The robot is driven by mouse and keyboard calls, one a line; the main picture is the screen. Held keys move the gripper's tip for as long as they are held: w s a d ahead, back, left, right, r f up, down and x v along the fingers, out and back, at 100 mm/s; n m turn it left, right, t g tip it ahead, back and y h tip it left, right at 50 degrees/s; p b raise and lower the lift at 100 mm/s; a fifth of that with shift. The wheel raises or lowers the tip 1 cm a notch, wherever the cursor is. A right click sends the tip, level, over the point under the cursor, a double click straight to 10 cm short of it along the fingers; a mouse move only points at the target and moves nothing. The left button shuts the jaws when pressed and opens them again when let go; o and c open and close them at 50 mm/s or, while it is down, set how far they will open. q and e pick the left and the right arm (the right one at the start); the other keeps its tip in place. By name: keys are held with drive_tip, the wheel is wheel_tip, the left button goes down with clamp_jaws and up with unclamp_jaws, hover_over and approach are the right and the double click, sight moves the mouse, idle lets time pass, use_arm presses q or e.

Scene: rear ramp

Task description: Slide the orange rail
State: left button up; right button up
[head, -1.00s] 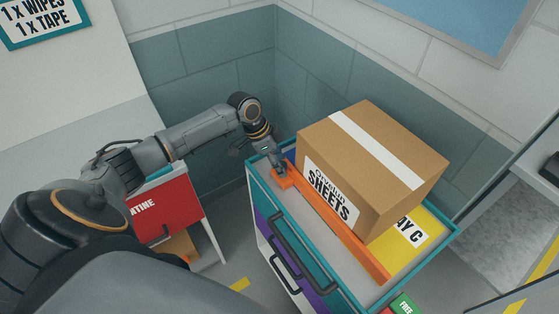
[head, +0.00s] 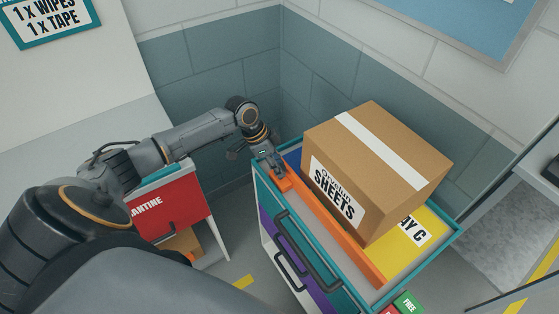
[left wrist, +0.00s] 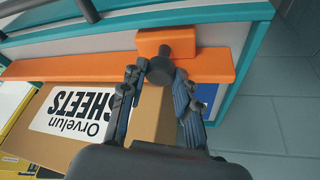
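The orange rail (head: 345,241) lies across the top of the teal-edged cart, along the front of a cardboard box. An orange block with a dark round knob sits at its left end; the knob (left wrist: 160,66) shows in the left wrist view. My left gripper (head: 274,166) reaches down to this end. In the left wrist view, its fingertips (left wrist: 160,76) stand on either side of the knob and appear closed on it; finger contact is partly hidden. The rail (left wrist: 70,70) spans the upper left of that view. My right gripper is not in view.
The "Orvelun Sheets" box (head: 385,160) stands on the cart top (head: 437,255), behind the rail. A yellow area (head: 405,250) shows beside it. Tiled walls close in behind.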

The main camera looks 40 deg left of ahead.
use_arm(q)
drive_tip(key=o, duration=0.4)
drive_tip(key=shift+s, duration=0.25)
drive_tip(key=shift+o, duration=0.2)
drive_tip(key=shift+a, duration=0.15)
drive_tip(key=v, duration=1.2)
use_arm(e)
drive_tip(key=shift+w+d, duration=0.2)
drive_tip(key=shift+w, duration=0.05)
